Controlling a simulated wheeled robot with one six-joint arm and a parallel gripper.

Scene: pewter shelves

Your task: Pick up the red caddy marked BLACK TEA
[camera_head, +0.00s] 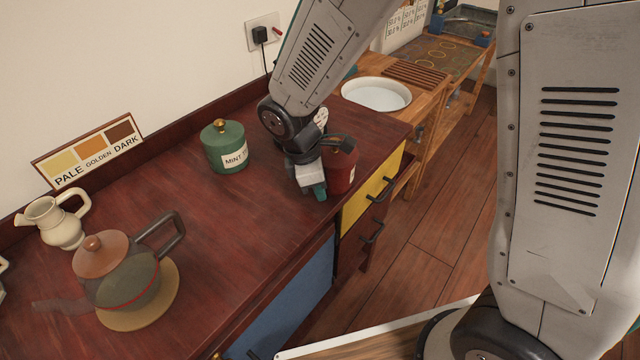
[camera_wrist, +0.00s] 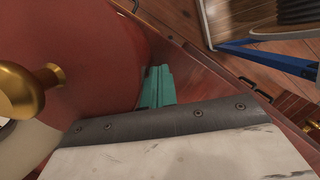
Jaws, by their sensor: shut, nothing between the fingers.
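The red caddy (camera_head: 342,168) stands on the dark red counter near its right front corner, partly hidden behind my gripper in the head view. Its label is mostly hidden there. In the wrist view the red caddy (camera_wrist: 75,45) fills the upper left, with its brass knob (camera_wrist: 25,90) and part of a pale label at the left edge. My gripper (camera_head: 318,190) is low beside the caddy, on its left in the head view. Its teal fingertips (camera_wrist: 158,88) are together and empty, close alongside the caddy's side. I cannot tell whether they touch it.
A green caddy marked MINT (camera_head: 226,148) stands left of my gripper. A glass teapot (camera_head: 128,275) on a round mat, a cream jug (camera_head: 55,222) and a colour chart (camera_head: 90,152) are farther left. The counter (camera_head: 235,215) is clear between teapot and gripper.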

